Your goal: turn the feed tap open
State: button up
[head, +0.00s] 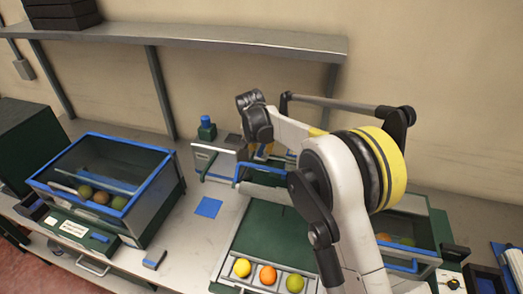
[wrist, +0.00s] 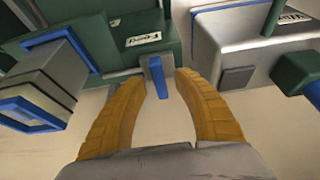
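A blue lever (wrist: 156,74), which looks like the feed tap, stands out from a dark green housing (wrist: 112,40) with a white label in the wrist view. My gripper (wrist: 160,80) has its two orange fingers spread on either side of this lever. Gaps show between the lever and both fingertips, so the gripper is open and not clamped on it. In the head view, my gripper (head: 264,150) is mostly hidden behind my arm. The lever cannot be made out there.
A white box (wrist: 262,32) with a green, blue-ended block (wrist: 295,72) is close right of the fingers. A blue-rimmed grey chute (wrist: 40,85) is close left. In the head view, a blue-rimmed bin (head: 150,195) holds fruit. Several fruits sit in a front tray (head: 228,272). A shelf (head: 200,36) spans the back.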

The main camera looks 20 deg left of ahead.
jog(key=shift+w+f, duration=0.25)
jog(key=shift+f, duration=0.25)
grip_shut()
